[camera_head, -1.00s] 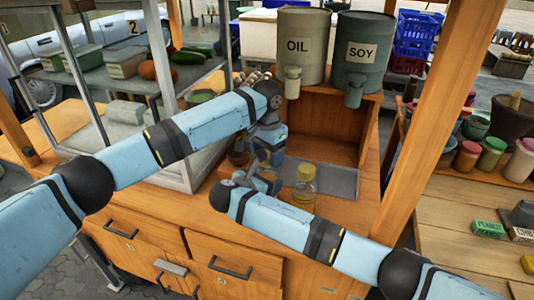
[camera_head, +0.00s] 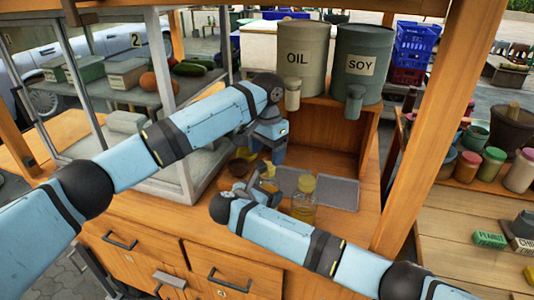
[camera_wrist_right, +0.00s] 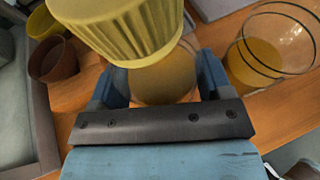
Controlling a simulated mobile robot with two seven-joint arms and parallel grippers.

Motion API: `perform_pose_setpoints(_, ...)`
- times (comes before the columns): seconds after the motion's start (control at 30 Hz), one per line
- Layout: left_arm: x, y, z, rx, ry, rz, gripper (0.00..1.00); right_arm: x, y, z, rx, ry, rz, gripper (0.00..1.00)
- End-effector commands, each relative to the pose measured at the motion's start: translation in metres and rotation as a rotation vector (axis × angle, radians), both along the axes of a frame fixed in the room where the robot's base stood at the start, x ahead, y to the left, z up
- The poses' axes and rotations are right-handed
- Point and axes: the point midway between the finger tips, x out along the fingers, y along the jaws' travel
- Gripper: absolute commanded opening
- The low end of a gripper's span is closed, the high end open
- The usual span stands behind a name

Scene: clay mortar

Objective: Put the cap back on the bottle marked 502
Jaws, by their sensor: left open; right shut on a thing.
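My right gripper (camera_wrist_right: 160,85) is shut on a rounded amber glass bottle (camera_wrist_right: 165,82). A large yellow ridged cap (camera_wrist_right: 125,25) is above that bottle in the right wrist view; I cannot tell whether it is seated. Yellow also shows near the right gripper in the head view (camera_head: 268,170). My left gripper (camera_head: 272,158) is open just above and behind it, its fingers partly hidden by its arm. A second glass container with amber liquid (camera_head: 304,205) stands to the right and also shows in the right wrist view (camera_wrist_right: 270,50). No 502 marking is readable.
A grey mat (camera_head: 335,190) lies on the wooden counter to the right. The OIL (camera_head: 303,70) and SOY (camera_head: 361,80) drums stand on a shelf behind. A glass-sided case (camera_head: 130,150) flanks the left.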

Motion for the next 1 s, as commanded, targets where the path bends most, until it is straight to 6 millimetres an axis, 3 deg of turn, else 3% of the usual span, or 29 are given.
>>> perform_pose_setpoints(0.17, 0.000, 0.000, 0.004, -0.001, -0.001, 0.080, 0.69, 0.000, 0.000, 0.000, 0.000, 0.000, 0.000, 0.06)
perform_pose_setpoints(0.6, 0.000, 0.000, 0.031, 0.000, 0.000, 0.743, 0.69, 0.000, 0.000, 0.000, 0.000, 0.000, 0.000, 0.06)
perform_pose_setpoints(1.0, 0.000, 0.000, 0.035, 0.000, 0.000, 0.850, 0.69, 0.000, 0.000, 0.000, 0.000, 0.000, 0.000, 0.06)
